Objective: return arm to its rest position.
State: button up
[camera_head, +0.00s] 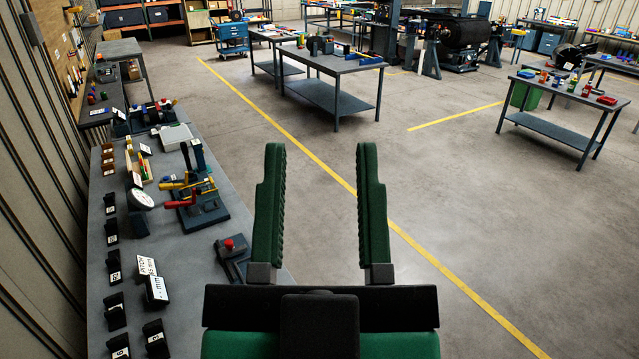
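My gripper (320,160) is large in the lower middle of the head view. The gripper is open and empty. It appears in front of the right edge of the long grey workbench (215,262), and its body hides part of the bench's near end. The rest of my arm is not clearly visible.
A small dark fixture with a red knob (229,244) sits near the gripper. Open floor (450,210) lies right; tables stand beyond.

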notch_tip(320, 180, up, 7)
jog(key=p, duration=0.7)
jog(key=shift+w+a+r, duration=0.1)
dwell(0.5)
